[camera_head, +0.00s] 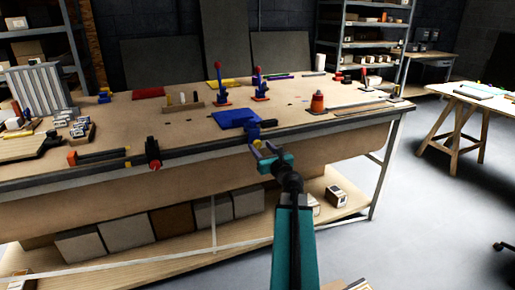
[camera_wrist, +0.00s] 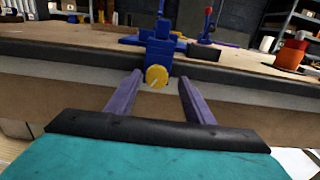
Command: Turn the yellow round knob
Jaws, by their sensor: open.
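The yellow round knob (camera_wrist: 157,76) sits on the front of a blue block-like mount (camera_wrist: 158,48) at the bench's front edge. In the wrist view the knob lies ahead, between the lines of my two purple fingers, with a pale mark on its face. My gripper (camera_wrist: 154,84) is open, with one finger on each side of the knob in the picture; I cannot tell whether they reach around it. In the head view my gripper (camera_head: 262,152) is just in front of the blue mount (camera_head: 253,130), and the knob is small and hard to make out there.
The wooden workbench (camera_head: 200,120) holds a blue plate (camera_head: 235,117), an orange-red cylinder (camera_head: 317,102), red-and-blue levers (camera_head: 220,85) and a red-and-black clamp (camera_head: 153,152) at its front edge. Boxes (camera_head: 125,233) stand on the lower shelf. Open floor lies right.

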